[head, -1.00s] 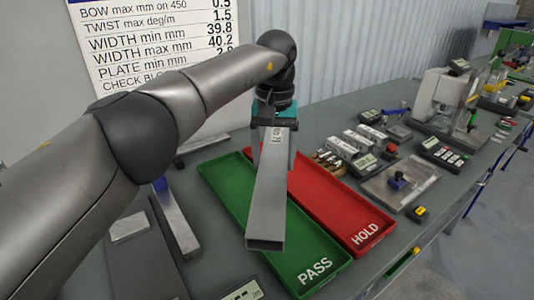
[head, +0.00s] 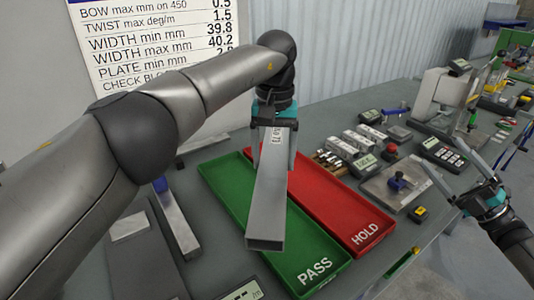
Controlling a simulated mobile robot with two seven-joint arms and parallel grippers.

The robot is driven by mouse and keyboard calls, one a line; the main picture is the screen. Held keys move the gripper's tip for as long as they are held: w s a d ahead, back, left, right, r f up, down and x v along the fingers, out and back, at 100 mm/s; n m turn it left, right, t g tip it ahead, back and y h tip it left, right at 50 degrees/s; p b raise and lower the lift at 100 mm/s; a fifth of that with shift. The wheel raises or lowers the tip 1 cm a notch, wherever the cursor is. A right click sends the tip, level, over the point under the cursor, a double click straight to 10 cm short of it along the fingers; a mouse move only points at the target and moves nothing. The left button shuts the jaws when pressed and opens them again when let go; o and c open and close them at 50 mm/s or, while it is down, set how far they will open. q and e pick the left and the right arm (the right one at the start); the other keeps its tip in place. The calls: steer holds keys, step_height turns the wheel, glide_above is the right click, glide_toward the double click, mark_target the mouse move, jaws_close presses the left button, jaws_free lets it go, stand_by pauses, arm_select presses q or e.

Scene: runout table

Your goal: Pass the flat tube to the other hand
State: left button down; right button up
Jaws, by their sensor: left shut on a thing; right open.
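The flat tube (head: 267,205) is a grey rectangular hollow bar with a small printed label near its far end. My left gripper (head: 273,140) is shut on it near that labelled end. The tube's open end points toward the camera, above the green PASS tray (head: 233,220). My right gripper (head: 452,165) is at the right side of the head view, over the table's front edge. Its fingers are apart and empty, pointing up and left. A wide gap lies between it and the tube.
The red HOLD tray (head: 325,202) lies beside the green one. A grey plate fixture with a blue knob (head: 397,183) and several small gauges stand between the trays and my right gripper. A wall sign (head: 150,40) is behind my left arm. Metal bars lie at left.

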steer(key=s+a+r+n+g+y, duration=0.2)
steer(key=a+r+n+g+y, duration=0.7)
steer(key=a+r+n+g, duration=1)
steer(key=s+a+r+n+g+h, duration=0.2)
steer(key=s+a+n+g+h, duration=0.45)
steer(key=a+n, duration=0.5)
steer(key=s+a+f+n+h, duration=0.2)
steer(key=s+a+n+h, duration=0.1)
steer(key=a+n+h, duration=0.15)
arm_select(q)
steer(key=shift+r, duration=0.1)
arm_select(e)
steer(key=n+t+h, duration=0.9)
steer(key=h, duration=0.3)
glide_toward(269, 194)
steer(key=s+a+r, duration=0.1)
steer(key=s+r, duration=0.1)
steer(key=s, duration=0.2)
steer(key=shift+n+t+h, duration=0.5)
steer(key=shift+t, duration=0.45)
steer(key=x, duration=0.6)
steer(key=w+x, duration=0.1)
steer(key=x, duration=0.6)
steer(key=shift+r, duration=0.3)
